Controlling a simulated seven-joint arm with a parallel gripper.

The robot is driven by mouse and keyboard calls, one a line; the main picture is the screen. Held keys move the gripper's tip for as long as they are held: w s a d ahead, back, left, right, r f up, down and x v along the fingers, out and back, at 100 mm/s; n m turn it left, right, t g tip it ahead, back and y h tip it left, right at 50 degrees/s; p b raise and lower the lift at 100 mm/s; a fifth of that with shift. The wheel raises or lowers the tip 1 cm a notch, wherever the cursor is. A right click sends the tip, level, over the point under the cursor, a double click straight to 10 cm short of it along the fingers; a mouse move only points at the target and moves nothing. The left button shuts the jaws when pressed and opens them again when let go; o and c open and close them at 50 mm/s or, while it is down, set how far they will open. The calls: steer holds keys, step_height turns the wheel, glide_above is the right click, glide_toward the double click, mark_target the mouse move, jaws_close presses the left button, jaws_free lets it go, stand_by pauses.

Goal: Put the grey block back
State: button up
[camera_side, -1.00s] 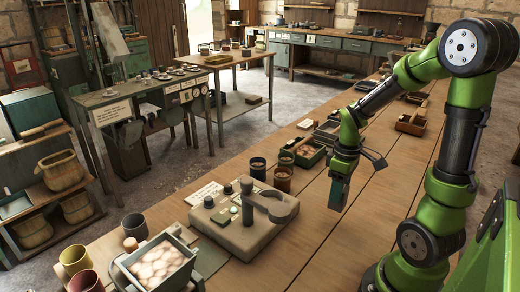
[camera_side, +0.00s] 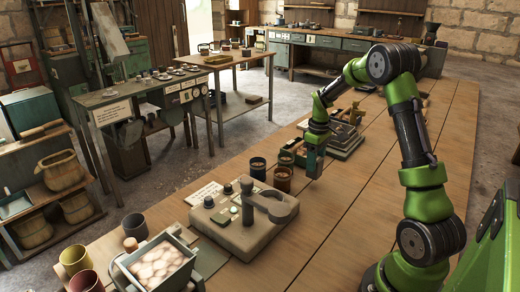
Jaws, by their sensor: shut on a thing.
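My gripper (camera_side: 315,158) hangs above the wooden bench, behind and to the right of the grey cast fixture. It points down and is shut on a dark grey-green block (camera_side: 314,167), which I take to be the grey block. The block is upright and appears to be held above the bench, close to the right of the dark cups. The grey cast fixture (camera_side: 240,232) stands on the bench with a post, a ring-shaped arm and small knobs on top. The exact contact between jaws and block is too small to see.
A brown cup (camera_side: 282,179) and a dark cup (camera_side: 258,168) stand left of my gripper. A tray of round pale things (camera_side: 160,268) is at front left. A grey stepped device (camera_side: 347,142) stands behind my gripper. The bench right of the fixture is clear.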

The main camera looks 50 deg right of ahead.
steer(key=shift+w+d+f, duration=0.2)
steer(key=shift+w+f, duration=0.05)
steer(key=shift+f, duration=1.5)
steer(key=shift+f, duration=0.2)
steer(key=o, duration=1.2)
steer(key=shift+o, duration=0.2)
